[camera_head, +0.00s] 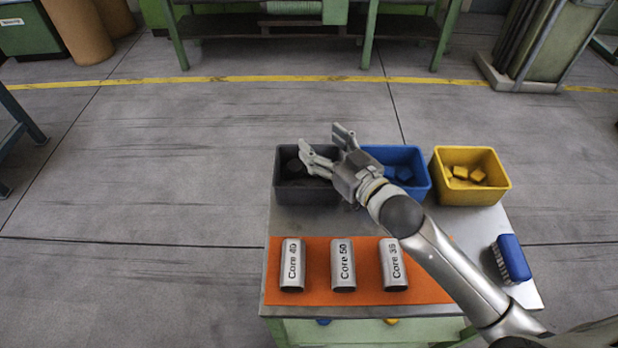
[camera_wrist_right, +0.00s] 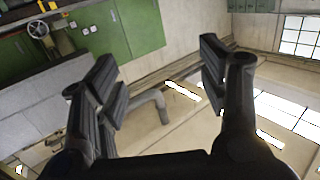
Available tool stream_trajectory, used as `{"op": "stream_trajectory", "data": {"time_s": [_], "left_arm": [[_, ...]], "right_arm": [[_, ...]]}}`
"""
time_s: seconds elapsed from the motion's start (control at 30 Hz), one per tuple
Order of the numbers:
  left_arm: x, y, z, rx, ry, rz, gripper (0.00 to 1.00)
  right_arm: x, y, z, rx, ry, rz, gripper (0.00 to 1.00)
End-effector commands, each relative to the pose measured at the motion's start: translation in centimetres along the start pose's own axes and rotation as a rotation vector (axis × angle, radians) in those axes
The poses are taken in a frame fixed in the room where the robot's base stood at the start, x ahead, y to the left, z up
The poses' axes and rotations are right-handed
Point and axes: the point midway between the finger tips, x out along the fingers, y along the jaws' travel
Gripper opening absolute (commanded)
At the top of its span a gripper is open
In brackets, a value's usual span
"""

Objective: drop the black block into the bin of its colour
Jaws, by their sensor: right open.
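The black bin (camera_head: 312,192) stands at the back left of the table, with dark contents (camera_head: 294,166) partly showing inside. I cannot tell how many black blocks are in it. My right gripper (camera_head: 322,144) is above the back right part of the black bin, near the blue bin, with its fingers spread and empty. The right wrist view shows its open fingers (camera_wrist_right: 160,85) with nothing between them. The gripper and wrist hide part of the black bin. No black block shows outside that bin. My left gripper is not in view.
The blue bin (camera_head: 415,192) and yellow bin (camera_head: 470,191) stand to the right, each holding blocks of its colour. A blue brush (camera_head: 511,257) lies at the table's right edge.

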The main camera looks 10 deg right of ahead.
Motion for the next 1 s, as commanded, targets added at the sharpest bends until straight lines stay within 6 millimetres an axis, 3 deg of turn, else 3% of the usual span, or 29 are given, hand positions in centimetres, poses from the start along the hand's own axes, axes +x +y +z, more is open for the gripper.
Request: {"op": "stream_trajectory", "data": {"time_s": [0.2, 0.5, 1.0], "left_arm": [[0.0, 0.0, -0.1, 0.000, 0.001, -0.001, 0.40], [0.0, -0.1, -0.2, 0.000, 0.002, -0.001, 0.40], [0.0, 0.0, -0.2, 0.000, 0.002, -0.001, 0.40]], "right_arm": [[-4.0, 0.0, 0.1, 0.000, -0.004, 0.000, 0.67], [-7.9, 0.0, 0.1, 0.000, -0.001, 0.000, 0.67], [-9.2, 0.0, 0.0, 0.000, 0.001, 0.000, 0.67]]}}
